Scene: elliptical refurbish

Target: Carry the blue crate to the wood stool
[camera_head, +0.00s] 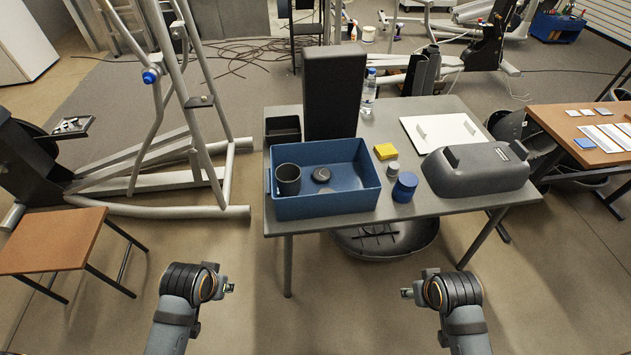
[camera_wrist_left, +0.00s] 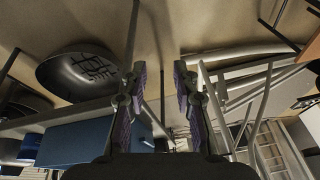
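The blue crate (camera_head: 325,206) sits at the front left of the grey table, with a dark cup (camera_head: 288,179) and a small dark round part (camera_head: 321,175) inside. The wood stool (camera_head: 50,241), with an orange-brown top and dark legs, stands at the left, apart from the table. My left gripper (camera_head: 229,288) is in front of the table, left of and nearer than the crate. In the left wrist view its fingers (camera_wrist_left: 156,95) are apart and empty, with the blue crate (camera_wrist_left: 85,146) at the left. My right gripper (camera_head: 406,292) is before the table; its opening cannot be made out.
The grey table (camera_head: 440,203) also holds a dark upright box (camera_head: 333,92), yellow block (camera_head: 386,151), blue cylinder (camera_head: 405,187), grey cover (camera_head: 475,172) and bottle (camera_head: 369,92). A metal frame (camera_head: 160,184) stands between stool and table. The front floor is clear.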

